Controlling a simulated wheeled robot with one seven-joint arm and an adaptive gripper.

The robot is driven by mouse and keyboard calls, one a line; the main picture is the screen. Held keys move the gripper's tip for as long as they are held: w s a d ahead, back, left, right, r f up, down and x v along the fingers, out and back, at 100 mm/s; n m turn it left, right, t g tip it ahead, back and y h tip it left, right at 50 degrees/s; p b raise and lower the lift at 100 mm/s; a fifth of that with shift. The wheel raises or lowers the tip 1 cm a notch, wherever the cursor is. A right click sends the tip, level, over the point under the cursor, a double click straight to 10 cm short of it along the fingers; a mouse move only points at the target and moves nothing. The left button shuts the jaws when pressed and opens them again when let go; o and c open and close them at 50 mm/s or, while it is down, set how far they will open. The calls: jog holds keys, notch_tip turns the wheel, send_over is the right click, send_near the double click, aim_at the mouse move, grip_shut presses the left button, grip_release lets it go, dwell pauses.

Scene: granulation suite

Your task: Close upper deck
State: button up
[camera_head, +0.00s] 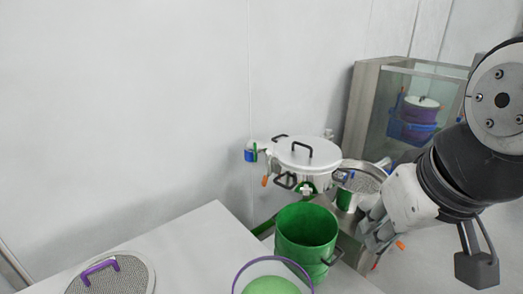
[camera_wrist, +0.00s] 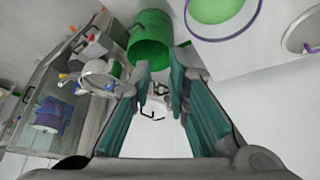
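In the head view a round white lid-like deck (camera_head: 305,152) with black handles sits on a sifter-like machine against the wall. Clamps with orange and blue parts stand at its rim. A round metal ring with mesh (camera_head: 364,180) sits beside it on the right. I cannot tell which part is the upper deck. My gripper (camera_head: 372,238) is to the right of and in front of the machine, partly blurred against it. In the wrist view my gripper (camera_wrist: 160,68) is open and empty, its teal fingers apart. The white deck (camera_wrist: 152,107) shows between them, farther off.
A green bucket (camera_head: 306,232) stands in front of the machine. A white table (camera_head: 190,245) at the front holds a mesh disc with a purple handle (camera_head: 112,276) and a purple-rimmed green container (camera_head: 270,285). A glass-sided cabinet (camera_head: 365,105) stands behind right.

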jog(key=w+n, duration=0.1)
jog(key=w, duration=0.3)
jog(key=w+f+n+b, duration=0.1)
jog(key=w, duration=0.3)
jog(key=w+a+n, duration=0.1)
jog(key=w, duration=0.4)
jog(key=shift+w+f+g+b, duration=0.1)
jog(key=shift+f+g+b, duration=0.15)
jog(key=shift+g+b, duration=0.05)
grip_shut()
jog(key=n+t+y+b, duration=0.2)
jog(key=n+y+b, duration=0.3)
jog(key=n+y, duration=0.1)
send_near(291, 179)
jog(key=shift+s+a+r, duration=0.25)
jog(key=shift+s+r, duration=0.3)
jog(key=shift+s, duration=0.05)
jog(key=shift+s+a+r, duration=0.25)
jog(key=shift+s+r, duration=0.3)
jog(key=shift+s, duration=0.05)
jog(key=x, duration=1)
jog(key=shift+s, duration=0.1)
jog(key=shift+s+d, duration=0.1)
